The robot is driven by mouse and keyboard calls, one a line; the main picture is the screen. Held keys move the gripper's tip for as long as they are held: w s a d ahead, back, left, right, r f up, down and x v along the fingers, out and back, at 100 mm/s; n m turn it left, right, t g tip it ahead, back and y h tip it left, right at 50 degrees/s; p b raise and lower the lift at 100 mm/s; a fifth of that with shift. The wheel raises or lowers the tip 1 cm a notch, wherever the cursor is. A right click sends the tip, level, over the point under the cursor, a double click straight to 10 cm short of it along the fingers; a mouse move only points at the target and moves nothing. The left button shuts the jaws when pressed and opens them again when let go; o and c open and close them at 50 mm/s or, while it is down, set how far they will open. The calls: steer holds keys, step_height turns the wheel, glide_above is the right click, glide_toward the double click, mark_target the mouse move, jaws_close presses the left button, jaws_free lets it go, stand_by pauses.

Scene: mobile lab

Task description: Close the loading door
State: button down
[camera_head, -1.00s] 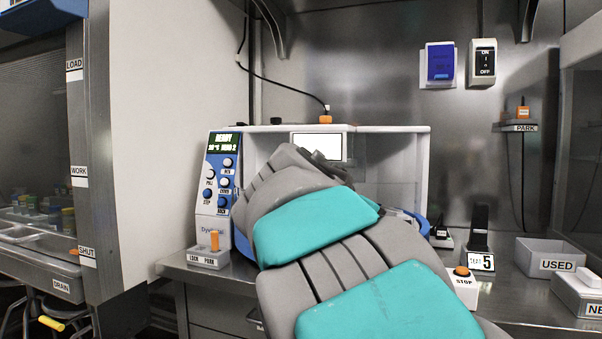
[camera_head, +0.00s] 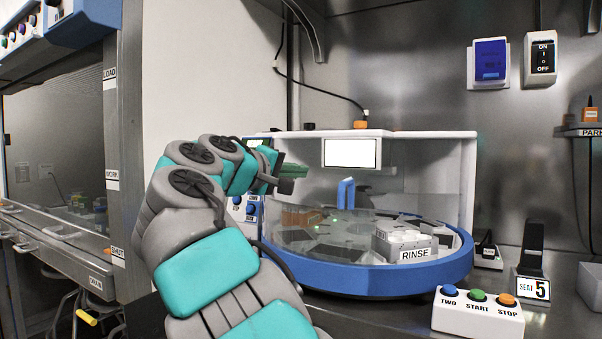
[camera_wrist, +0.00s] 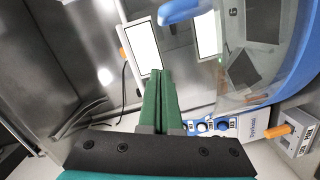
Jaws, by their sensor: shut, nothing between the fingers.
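The white processor (camera_head: 455,165) with a blue curved base (camera_head: 390,278) stands on the bench in the head view. A clear curved panel (camera_head: 440,205), which looks like the loading door, covers part of its front, with a blue upright handle (camera_head: 346,193) on it. I cannot tell exactly how far it is open. My gripper (camera_head: 300,171) is left of the handle and apart from it, with its green fingers together and empty. In the wrist view the shut fingers (camera_wrist: 161,74) point towards the machine, and a blue handle-like part (camera_wrist: 182,11) shows beyond them.
A RINSE block (camera_head: 405,245) sits at the machine's front right. A button box (camera_head: 478,314) and the seat 5 stand (camera_head: 533,265) are on the bench to the right. A hood (camera_head: 60,170) stands left.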

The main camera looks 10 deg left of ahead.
mark_target(334, 202)
steer(key=x, duration=0.7)
steer(key=shift+d+f+p, duration=0.1)
steer(key=shift+p, duration=0.2)
steer(key=shift+s+d, duration=0.2)
steer(key=shift+d, duration=0.1)
steer(key=shift+s+d+f+b, duration=0.2)
steer(key=shift+d+f, duration=0.1)
steer(key=shift+d, duration=0.4)
steer(key=shift+s+d+f+b, duration=0.1)
steer(key=shift+d+f+b, duration=0.15)
steer(key=shift+d, duration=0.45)
steer(key=shift+d, duration=0.2)
